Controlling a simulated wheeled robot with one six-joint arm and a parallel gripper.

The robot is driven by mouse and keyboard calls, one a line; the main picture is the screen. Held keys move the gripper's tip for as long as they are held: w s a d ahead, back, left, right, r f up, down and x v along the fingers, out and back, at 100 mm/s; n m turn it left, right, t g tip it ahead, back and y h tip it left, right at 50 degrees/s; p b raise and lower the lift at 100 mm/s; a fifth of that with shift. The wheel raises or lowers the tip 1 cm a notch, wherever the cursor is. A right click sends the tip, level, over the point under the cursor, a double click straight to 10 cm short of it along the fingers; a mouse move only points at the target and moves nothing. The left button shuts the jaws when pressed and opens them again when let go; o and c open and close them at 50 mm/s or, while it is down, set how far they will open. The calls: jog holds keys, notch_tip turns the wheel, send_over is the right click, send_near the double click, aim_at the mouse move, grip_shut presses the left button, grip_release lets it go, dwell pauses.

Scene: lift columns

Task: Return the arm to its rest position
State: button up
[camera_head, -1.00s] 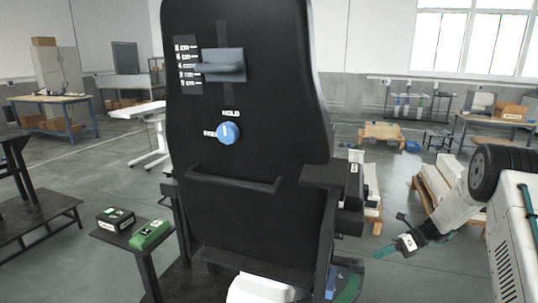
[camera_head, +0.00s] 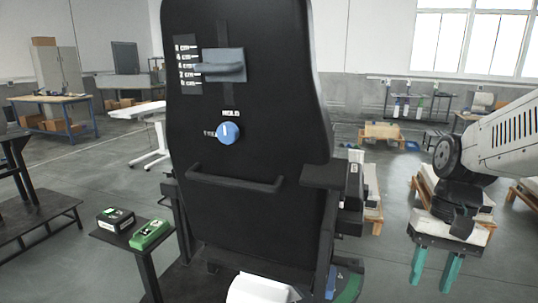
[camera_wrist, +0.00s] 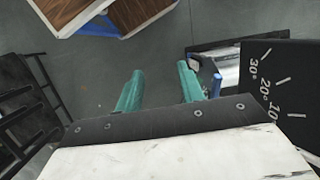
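My gripper (camera_head: 434,268) hangs at the right of the head view, with its two teal fingers pointing down. The fingers are apart with nothing between them. They also show in the wrist view (camera_wrist: 158,88), spread over bare grey floor. My white arm comes in from the right edge of the head view above the gripper. The gripper is to the right of the tall black chair-like column (camera_head: 245,150) and touches nothing that I can see.
The black column carries a grey lever (camera_head: 222,66), a blue knob (camera_head: 228,132) and a bar handle (camera_head: 235,182). A small stand at lower left holds a green box (camera_head: 150,234) and a black box (camera_head: 115,219). In the wrist view, a dark angle-marked plate (camera_wrist: 280,85) lies right of the fingers.

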jog(key=s+a+r+n+t+h, duration=0.2)
jog(key=s+r+n+t, duration=0.1)
jog(key=s, duration=0.7)
jog(key=shift+s+r+t, duration=0.4)
jog(key=shift+r+t, duration=0.1)
jog(key=shift+r, duration=0.25)
